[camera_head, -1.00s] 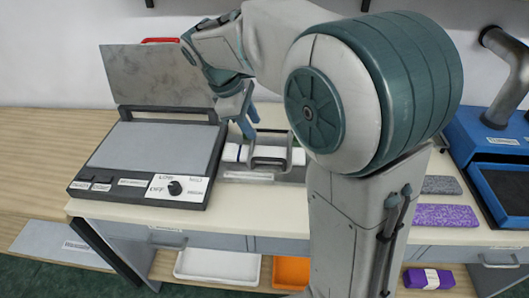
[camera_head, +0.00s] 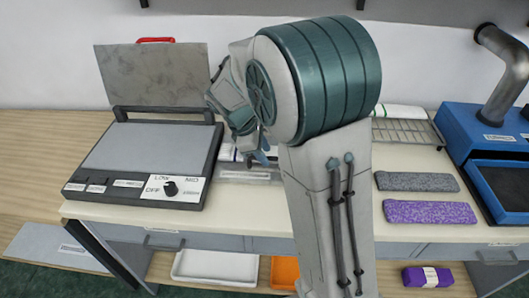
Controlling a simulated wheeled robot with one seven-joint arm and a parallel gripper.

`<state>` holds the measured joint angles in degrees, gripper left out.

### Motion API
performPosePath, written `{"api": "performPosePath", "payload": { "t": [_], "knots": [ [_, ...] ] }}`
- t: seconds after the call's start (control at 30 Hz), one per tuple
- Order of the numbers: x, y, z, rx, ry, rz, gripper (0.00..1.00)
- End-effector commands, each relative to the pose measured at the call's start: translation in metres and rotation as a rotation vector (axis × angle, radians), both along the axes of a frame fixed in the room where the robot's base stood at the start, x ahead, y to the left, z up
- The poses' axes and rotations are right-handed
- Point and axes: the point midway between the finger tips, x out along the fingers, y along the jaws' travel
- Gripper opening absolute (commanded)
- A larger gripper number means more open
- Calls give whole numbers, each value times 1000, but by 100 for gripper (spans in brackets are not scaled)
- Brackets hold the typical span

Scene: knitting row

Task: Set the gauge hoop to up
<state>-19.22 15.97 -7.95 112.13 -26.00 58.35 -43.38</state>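The gauge hoop cannot be made out now; my arm covers the spot where a grey hoop-like frame showed earlier. Part of the low grey fixture with white pieces and a label (camera_head: 245,174) shows to the left of my arm, right of the press. My gripper (camera_head: 262,157) points down at this fixture, with blue finger parts showing beside my arm. Most of the gripper is hidden, so I cannot tell whether it is open, shut or touching the hoop.
A press with an upright lid (camera_head: 152,78) and a dial (camera_head: 170,188) stands at the left. Grey (camera_head: 417,182) and purple (camera_head: 430,212) slabs lie on the right. A wire rack (camera_head: 408,132) stands behind them, with a blue machine (camera_head: 480,125) at the far right.

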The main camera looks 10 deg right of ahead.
Motion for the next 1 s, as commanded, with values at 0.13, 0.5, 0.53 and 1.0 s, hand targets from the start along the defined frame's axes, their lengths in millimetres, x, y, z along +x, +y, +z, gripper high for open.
{"api": "performPosePath", "payload": {
  "t": [0.13, 0.5, 0.53, 1.0],
  "knots": [
    [0, -3, -7, 0, 0, 0, 34],
    [0, -3, -7, 0, 0, 0, 4],
    [0, -3, -7, 0, 0, 0, 0],
    [12, -4, 7, 14, 43, 0, 0]
  ]
}}
